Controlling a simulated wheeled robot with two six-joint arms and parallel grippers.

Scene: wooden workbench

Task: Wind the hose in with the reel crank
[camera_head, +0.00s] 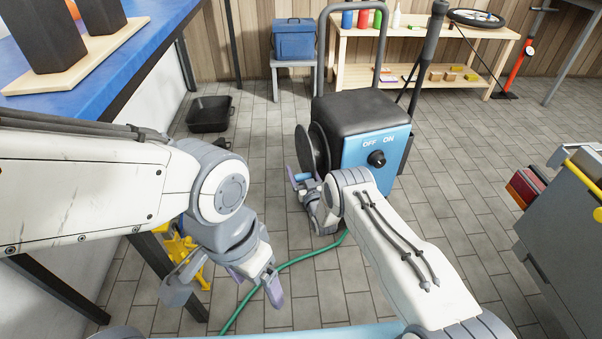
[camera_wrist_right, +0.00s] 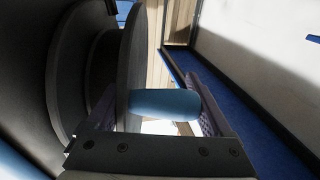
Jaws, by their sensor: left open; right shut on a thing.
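The hose reel is a blue and black machine (camera_head: 365,125) on the tiled floor, with an OFF/ON knob (camera_head: 376,158) on its front. Its dark reel disc (camera_head: 318,150) is on the left side and also fills the left of the right wrist view (camera_wrist_right: 133,60). My right gripper (camera_head: 303,179) is shut on the blue crank handle (camera_wrist_right: 165,104), which sticks out from the disc between the fingers. The green hose (camera_head: 290,263) runs along the floor from below the reel toward the lower left. My left gripper (camera_head: 229,288) is open and empty, above the floor near the hose.
A blue workbench (camera_head: 120,50) stands at the left. A black tray (camera_head: 209,113) lies on the floor. A blue box (camera_head: 294,40) sits on a stool, and a wooden shelf (camera_head: 420,38) stands behind. A grey cart (camera_head: 570,230) is at the right.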

